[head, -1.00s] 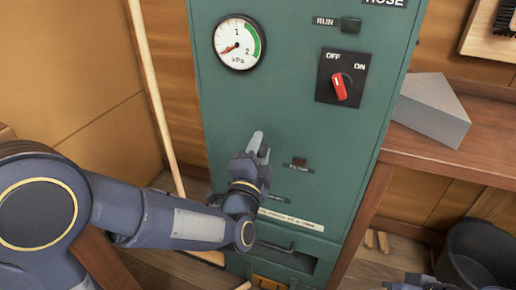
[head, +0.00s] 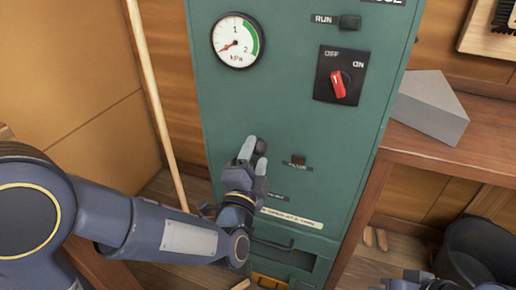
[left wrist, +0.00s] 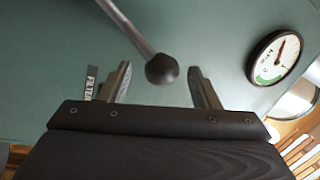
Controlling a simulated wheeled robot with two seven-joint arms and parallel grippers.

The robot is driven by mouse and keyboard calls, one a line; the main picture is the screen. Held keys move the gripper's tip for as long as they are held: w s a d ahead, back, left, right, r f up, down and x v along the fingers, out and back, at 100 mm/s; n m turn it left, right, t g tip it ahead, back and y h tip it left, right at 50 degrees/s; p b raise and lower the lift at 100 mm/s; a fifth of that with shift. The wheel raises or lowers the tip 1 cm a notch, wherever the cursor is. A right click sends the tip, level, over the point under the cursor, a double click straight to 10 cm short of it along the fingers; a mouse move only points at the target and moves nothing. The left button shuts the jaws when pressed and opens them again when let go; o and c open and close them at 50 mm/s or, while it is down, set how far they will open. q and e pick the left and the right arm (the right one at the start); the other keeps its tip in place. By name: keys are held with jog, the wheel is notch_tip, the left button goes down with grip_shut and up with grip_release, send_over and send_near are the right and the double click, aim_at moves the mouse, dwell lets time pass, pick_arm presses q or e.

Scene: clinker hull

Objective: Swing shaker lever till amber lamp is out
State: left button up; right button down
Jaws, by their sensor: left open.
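The shaker lever is a grey rod (left wrist: 127,25) with a black ball knob (left wrist: 162,69). The knob (head: 261,146) also shows in the head view, at the fingertips of my left gripper (head: 253,158). In the left wrist view the open fingers stand on either side of the knob, with gaps on both sides. The small square filter lamp (head: 298,160) on the green cabinet is dark brownish and shows no clear glow. Part of my right gripper (head: 415,284) shows at the bottom right edge; its jaws are not clear.
The green cabinet (head: 225,105) carries a pressure gauge (head: 237,41) with its needle low, a RUN lamp (head: 350,21) and a red switch (head: 338,85). A pole (head: 155,100) leans at left. A bench (head: 470,145) with a grey block (head: 432,108) stands at right.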

pick_arm(q)
jog(key=v, duration=0.5)
dwell(0.3)
